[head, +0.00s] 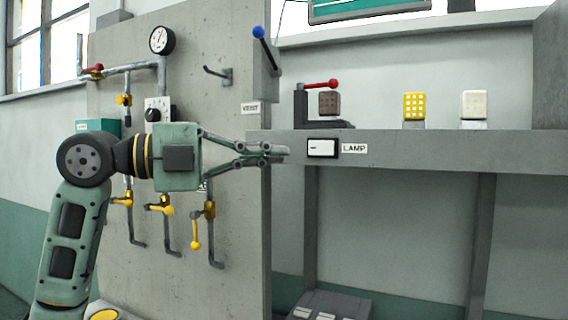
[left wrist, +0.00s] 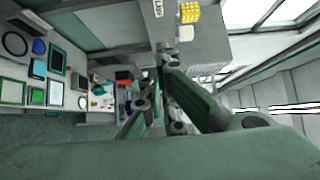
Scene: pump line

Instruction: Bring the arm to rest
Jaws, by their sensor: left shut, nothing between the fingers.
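My left gripper (head: 284,154) reaches in from the left in the head view, level, with its fingers shut and nothing held. Its fingertips are in front of the left end of the grey shelf, left of the white lamp switch (head: 322,148). In the left wrist view, the closed fingers (left wrist: 160,62) point toward the shelf edge. My left arm (head: 72,225) is raised and bent in front of the concrete panel. My right gripper does not show in either view.
The concrete panel (head: 230,60) carries a gauge (head: 162,40), pipes and several yellow-handled valves (head: 196,232). A blue-tipped lever (head: 265,48) is above the gripper. The shelf (head: 440,150) holds a red-handled device (head: 318,86), a brown block, a yellow block (head: 414,106) and a white block (head: 474,104).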

